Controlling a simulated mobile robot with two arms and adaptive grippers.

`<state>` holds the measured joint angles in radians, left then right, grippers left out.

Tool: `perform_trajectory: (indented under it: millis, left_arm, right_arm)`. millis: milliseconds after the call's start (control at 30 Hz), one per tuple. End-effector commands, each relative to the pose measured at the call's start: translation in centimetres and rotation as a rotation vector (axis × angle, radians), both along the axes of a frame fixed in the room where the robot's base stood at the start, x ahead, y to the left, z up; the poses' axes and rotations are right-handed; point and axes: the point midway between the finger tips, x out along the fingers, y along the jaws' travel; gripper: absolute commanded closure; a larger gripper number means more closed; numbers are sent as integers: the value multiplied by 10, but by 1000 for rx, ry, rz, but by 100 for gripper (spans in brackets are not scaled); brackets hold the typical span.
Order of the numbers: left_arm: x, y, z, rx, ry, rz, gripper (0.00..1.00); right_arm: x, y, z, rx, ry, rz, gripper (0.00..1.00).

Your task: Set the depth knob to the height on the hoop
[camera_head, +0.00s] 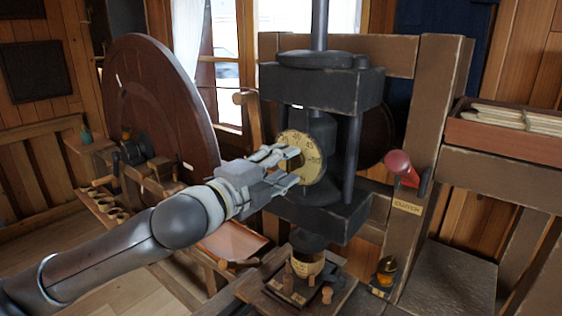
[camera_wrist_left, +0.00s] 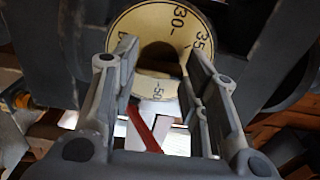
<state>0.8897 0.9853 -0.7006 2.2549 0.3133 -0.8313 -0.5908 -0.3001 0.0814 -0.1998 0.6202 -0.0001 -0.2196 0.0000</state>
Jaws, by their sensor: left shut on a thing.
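The depth dial (camera_head: 312,150) is a round cream plate with black numbers on the front of the dark press. Figures like 40, 45 and 50 show in the head view. In the left wrist view the dial (camera_wrist_left: 150,22) shows 30 and 35, with a 50 lower between my fingers. My left gripper (camera_head: 289,165) is at the dial's centre, shut on the depth knob, which its fingers largely hide. The fingers (camera_wrist_left: 157,85) stand apart around it. A pale hoop (camera_head: 306,264) rings the dark-topped piece below the press; its marking is too small to read. My right gripper is not in view.
A red-handled lever (camera_head: 401,167) with a label is on the post at right. A box of pale sticks (camera_head: 512,124) sits at far right. A large brown wheel (camera_head: 158,108) stands at left. Small wooden pegs (camera_head: 327,294) stand beside the hooped piece.

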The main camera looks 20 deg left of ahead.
Motion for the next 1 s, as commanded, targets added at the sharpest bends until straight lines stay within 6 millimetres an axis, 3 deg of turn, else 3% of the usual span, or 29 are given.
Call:
perform_trajectory:
  millis: [433, 467, 600, 1000]
  left_arm:
    - [0, 0, -1, 11, -3, 0, 83]
    - [0, 0, -1, 11, -3, 0, 57]
    - [0, 0, -1, 11, -3, 0, 39]
    - [-3, 2, 0, 10, -2, 1, 38]
  right_arm:
    - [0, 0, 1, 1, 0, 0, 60]
    - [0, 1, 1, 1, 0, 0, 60]
    - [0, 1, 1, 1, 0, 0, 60]
    - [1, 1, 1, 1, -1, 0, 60]
